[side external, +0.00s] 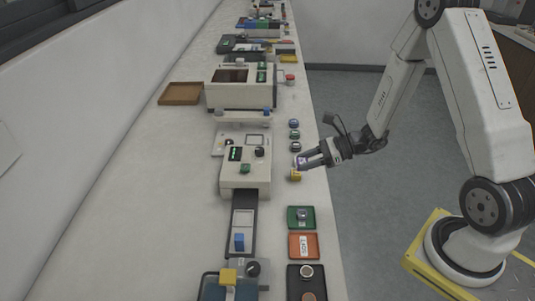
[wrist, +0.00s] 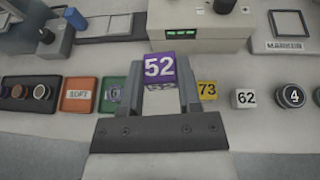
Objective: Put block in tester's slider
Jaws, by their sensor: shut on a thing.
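My gripper (side external: 306,162) is shut on a purple block marked 52 (wrist: 159,68), which sits between the fingertips in the wrist view. In the side view, the gripper is over the right edge of the bench, to the right of a white machine (side external: 238,181) with a green display. A dark slider (side external: 233,249) extends from the front of this machine. The plate looks empty. The slider also shows at the upper left of the wrist view (wrist: 92,39). The held block is apart from it.
A yellow block marked 73 (wrist: 207,90), a white block marked 62 (wrist: 245,98) and a round piece marked 4 (wrist: 291,96) stand right of the gripper. Green (side external: 301,226), orange SOFT (side external: 293,253) and black (side external: 295,283) trays line the bench edge.

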